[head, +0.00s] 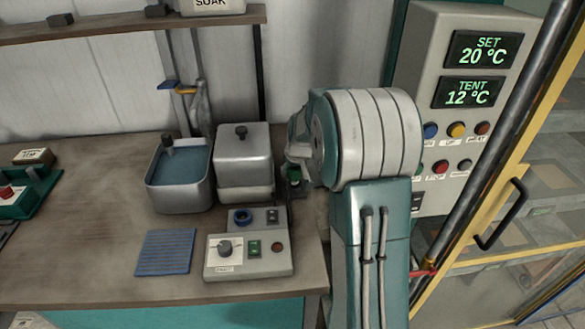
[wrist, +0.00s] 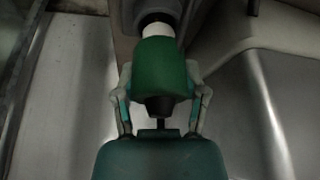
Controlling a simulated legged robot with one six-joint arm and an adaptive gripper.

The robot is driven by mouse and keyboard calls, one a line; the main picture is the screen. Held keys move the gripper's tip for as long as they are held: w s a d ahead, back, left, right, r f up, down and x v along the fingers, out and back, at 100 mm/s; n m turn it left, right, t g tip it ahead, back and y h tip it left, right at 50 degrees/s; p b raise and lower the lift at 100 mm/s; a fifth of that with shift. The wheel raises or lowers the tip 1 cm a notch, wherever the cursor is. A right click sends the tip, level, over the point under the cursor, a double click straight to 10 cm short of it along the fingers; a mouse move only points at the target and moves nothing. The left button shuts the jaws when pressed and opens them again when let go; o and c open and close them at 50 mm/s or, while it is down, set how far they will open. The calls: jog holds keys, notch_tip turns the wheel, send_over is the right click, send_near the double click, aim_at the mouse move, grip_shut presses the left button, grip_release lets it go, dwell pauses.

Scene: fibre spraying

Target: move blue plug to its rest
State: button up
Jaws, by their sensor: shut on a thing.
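My gripper (wrist: 160,98) is shut on a green piece (wrist: 163,66) with a white collar and a dark end. The fingers sit on both sides of it. In the head view the green piece (head: 294,175) is small beside the steel box, and my wrist hides most of the gripper. I cannot tell which place is the plug's rest.
A water-filled basin (head: 179,172) and a lidded steel box (head: 243,158) stand left of my gripper. The control box (head: 248,258) and a blue ribbed mat (head: 165,252) lie in front. A tap (head: 190,88) rises behind the basin. A display cabinet (head: 455,130) stands right.

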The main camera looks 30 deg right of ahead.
jog(key=shift+f, duration=1.1)
jog(key=o, duration=1.3)
jog(key=shift+c, duration=0.2)
jog(key=shift+r, duration=0.15)
jog(key=v, duration=1.1)
jog(key=shift+r, duration=0.3)
jog(key=shift+s, duration=0.1)
